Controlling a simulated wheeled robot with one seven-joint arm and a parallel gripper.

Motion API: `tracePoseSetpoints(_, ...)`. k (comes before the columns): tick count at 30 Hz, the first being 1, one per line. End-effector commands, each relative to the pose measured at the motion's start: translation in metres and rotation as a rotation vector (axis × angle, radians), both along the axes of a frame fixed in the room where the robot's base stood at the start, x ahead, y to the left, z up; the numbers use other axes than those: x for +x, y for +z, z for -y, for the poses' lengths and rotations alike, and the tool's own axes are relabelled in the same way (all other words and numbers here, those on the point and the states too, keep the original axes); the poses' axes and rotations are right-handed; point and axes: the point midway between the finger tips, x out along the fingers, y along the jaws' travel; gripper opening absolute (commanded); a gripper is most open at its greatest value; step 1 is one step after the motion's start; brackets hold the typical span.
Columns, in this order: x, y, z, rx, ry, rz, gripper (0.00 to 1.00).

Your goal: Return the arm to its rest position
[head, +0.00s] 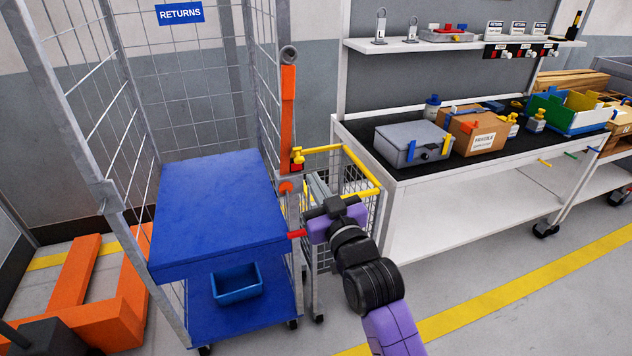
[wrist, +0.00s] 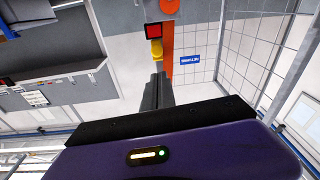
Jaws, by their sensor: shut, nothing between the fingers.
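My gripper (wrist: 158,78) is shut and empty in the wrist view, with its dark fingers together. In the head view my purple and black arm reaches up from the lower right, and my gripper (head: 311,213) is beside the right edge of the blue-decked cage trolley (head: 220,210). The fingertips are small and partly hidden there. An orange upright (head: 288,115) with a yellow fitting (head: 297,157) stands just beyond my gripper. In the wrist view the orange upright (wrist: 167,50) appears behind the fingertips. I cannot tell the exact gap.
A wire basket cart (head: 345,180) with yellow rails stands close behind my gripper. The workbench (head: 440,175) to the right bears a grey case (head: 412,143) and a cardboard box (head: 470,130). A blue bin (head: 237,283) sits on the trolley's lower deck. Floor at the lower right is clear.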

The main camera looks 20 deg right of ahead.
Motion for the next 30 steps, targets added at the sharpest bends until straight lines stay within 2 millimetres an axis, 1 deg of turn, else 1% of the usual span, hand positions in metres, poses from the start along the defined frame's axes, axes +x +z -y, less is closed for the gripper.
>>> tracePoseSetpoints(12, 0.000, 0.000, 0.000, 0.001, 0.000, 0.000, 0.00)
tracePoseSetpoints(14, 0.000, 0.002, 0.000, 0.007, 0.001, 0.010, 0.00)
tracePoseSetpoints(17, -0.004, 0.020, 0.001, 0.018, 0.000, 0.061, 0.00)
tracePoseSetpoints(18, -0.007, 0.031, 0.001, 0.023, 0.000, 0.090, 0.00)
tracePoseSetpoints(19, -0.014, 0.036, 0.002, 0.030, -0.002, 0.115, 0.00)
tracePoseSetpoints(22, -0.042, 0.032, 0.004, 0.050, -0.007, 0.147, 0.00)
tracePoseSetpoints(26, -0.079, 0.017, 0.006, 0.069, -0.011, 0.158, 0.00)
tracePoseSetpoints(29, -0.112, 0.002, 0.007, 0.085, -0.016, 0.153, 0.00)
tracePoseSetpoints(30, -0.127, -0.004, 0.007, 0.091, -0.018, 0.148, 0.00)
